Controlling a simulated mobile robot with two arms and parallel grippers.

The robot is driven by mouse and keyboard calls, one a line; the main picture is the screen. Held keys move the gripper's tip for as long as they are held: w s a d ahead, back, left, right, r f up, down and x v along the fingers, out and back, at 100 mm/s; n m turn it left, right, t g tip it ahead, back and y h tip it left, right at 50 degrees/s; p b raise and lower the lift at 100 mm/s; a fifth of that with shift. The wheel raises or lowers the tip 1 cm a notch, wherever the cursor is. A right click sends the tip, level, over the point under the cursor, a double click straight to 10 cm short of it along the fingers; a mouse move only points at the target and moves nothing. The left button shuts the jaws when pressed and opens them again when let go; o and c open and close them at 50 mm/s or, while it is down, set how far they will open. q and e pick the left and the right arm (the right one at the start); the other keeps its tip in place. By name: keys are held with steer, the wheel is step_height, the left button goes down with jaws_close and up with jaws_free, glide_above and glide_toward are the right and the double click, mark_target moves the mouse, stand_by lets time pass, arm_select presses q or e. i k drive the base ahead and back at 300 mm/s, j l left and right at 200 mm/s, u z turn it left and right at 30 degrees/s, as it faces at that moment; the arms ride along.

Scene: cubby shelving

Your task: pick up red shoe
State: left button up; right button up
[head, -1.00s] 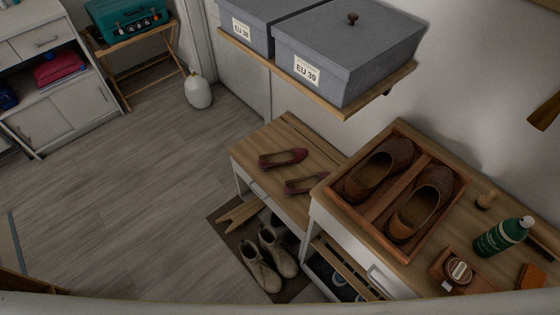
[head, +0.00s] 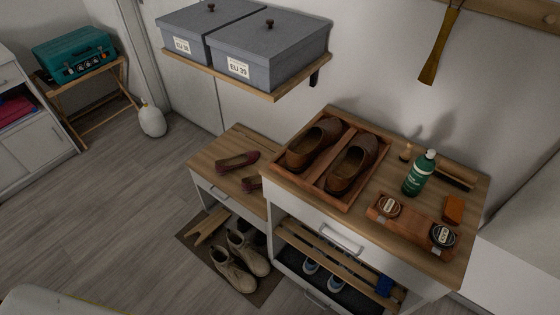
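A pair of dark red flat shoes lies on the low wooden bench in the middle of the head view. One red shoe (head: 237,161) lies in full sight on the bench top. The other red shoe (head: 252,184) is partly hidden behind the corner of the taller cabinet. Neither of my grippers is in view, so whether they are open or shut does not show.
The taller cabinet (head: 300,212) bears a wooden tray (head: 343,205) with brown shoes, a green bottle (head: 419,173) and polish tins. Grey boxes (head: 268,47) stand on a wall shelf above the bench (head: 212,172). Beige boots (head: 232,275) stand on a floor mat.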

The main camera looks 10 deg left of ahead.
mark_target(238, 158)
steer(key=i+j+z, duration=0.1)
steer(key=j, duration=0.35)
steer(key=i+j+z, duration=0.1)
steer(key=j, duration=0.4)
steer(key=i+j+z, duration=0.1)
steer(key=j, duration=0.4)
steer(key=i+j+z, duration=0.1)
steer(key=i+j, duration=0.15)
steer(key=j, duration=0.25)
